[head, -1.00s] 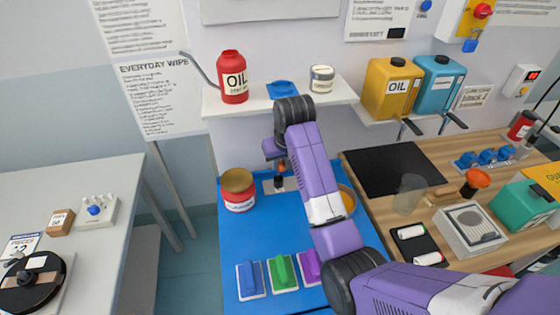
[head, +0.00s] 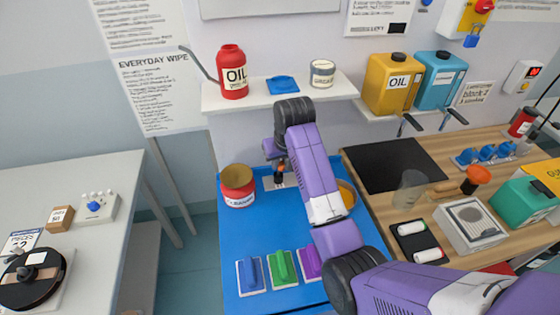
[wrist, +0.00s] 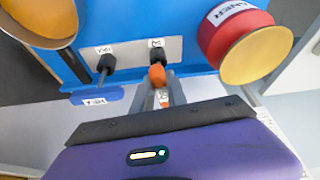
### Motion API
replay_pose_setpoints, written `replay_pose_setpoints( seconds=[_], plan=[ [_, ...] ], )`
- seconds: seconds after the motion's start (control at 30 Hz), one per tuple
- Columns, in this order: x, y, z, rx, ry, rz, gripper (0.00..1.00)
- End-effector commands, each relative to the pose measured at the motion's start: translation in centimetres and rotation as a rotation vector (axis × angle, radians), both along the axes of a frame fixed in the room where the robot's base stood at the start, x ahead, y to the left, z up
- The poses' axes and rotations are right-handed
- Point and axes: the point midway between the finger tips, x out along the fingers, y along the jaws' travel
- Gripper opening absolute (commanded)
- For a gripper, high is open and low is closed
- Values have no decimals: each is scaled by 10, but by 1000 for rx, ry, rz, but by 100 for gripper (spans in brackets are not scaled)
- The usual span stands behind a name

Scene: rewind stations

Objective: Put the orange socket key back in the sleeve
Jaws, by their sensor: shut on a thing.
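The orange socket key (wrist: 157,74) is between my gripper's fingers (wrist: 167,95) in the wrist view, with the gripper shut on it. A black piece (wrist: 157,55), apparently the sleeve, lies directly at the key's far end on a pale labelled plate (wrist: 130,55). I cannot tell whether the key is inside it or only lined up with it. In the head view my gripper (head: 280,180) is low over the back of the blue bench, and the orange of the key (head: 281,169) barely shows. My wrist hides part of the plate.
A second black piece (wrist: 105,65) stands on the plate to the left. A red can (wrist: 235,35) is close on the right and an orange-yellow bowl (wrist: 40,22) on the left.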

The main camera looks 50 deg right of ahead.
Motion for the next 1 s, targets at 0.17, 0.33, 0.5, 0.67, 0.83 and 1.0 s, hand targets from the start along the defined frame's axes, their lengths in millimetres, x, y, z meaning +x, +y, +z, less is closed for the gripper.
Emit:
replay_pose_setpoints(
  seconds=[0.17, 0.33, 0.5, 0.67, 0.83, 1.0],
  plan=[
    [0, 0, 0, 0, -1, 0, 0],
    [0, 0, 0, 0, 0, 0, 43],
    [0, 0, 0, 0, 0, 0, 43],
    [0, 0, 1, 0, 0, 0, 43],
    [0, 0, 10, 0, 0, 0, 43],
    [0, 0, 20, 0, -1, 0, 43]
  ],
)
